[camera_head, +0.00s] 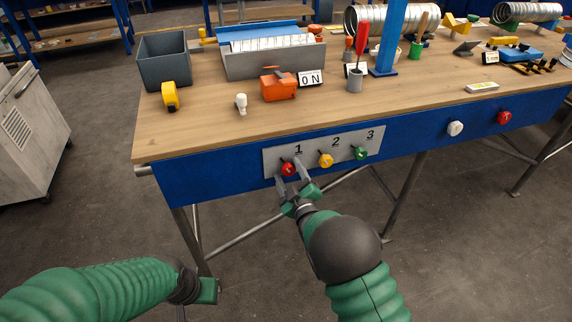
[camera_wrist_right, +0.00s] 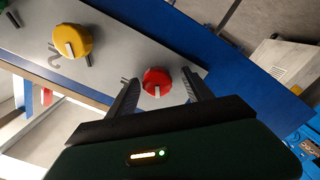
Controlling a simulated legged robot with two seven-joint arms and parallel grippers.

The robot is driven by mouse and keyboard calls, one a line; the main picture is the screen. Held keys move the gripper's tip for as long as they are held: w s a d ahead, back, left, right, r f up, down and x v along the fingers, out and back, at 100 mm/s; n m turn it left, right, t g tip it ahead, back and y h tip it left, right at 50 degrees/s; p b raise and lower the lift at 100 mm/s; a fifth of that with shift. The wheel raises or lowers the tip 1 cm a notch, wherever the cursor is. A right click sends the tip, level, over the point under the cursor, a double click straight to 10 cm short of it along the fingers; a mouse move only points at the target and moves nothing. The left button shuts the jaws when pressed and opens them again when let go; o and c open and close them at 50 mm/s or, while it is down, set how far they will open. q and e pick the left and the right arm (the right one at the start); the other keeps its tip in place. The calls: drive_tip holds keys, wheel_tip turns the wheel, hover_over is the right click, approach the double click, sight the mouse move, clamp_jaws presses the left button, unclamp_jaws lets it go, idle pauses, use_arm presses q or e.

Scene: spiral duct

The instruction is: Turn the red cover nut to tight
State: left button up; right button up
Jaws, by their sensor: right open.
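The red cover nut (camera_head: 288,169) sits under the number 1 on a grey panel (camera_head: 270,160) on the blue front of the workbench. It is round with a pale bar across its face, and it also shows in the right wrist view (camera_wrist_right: 156,78). My right gripper (camera_head: 291,170) is open, with one finger on each side of the red nut; in the wrist view a gap shows between the nut and the fingers. My left gripper (camera_head: 208,291) is low at the left, away from the bench; its fingers cannot be made out.
A yellow nut (camera_head: 326,160) under 2 and a green nut (camera_head: 361,153) under 3 are on the same panel. A white knob (camera_head: 455,128) and a red knob (camera_head: 504,117) are further right. The bench top (camera_head: 200,135) holds bins and tools.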

drive_tip(key=shift+s+d+r, duration=0.15)
drive_tip(key=shift+d, duration=0.1)
drive_tip(key=shift+c, duration=1)
clamp_jaws()
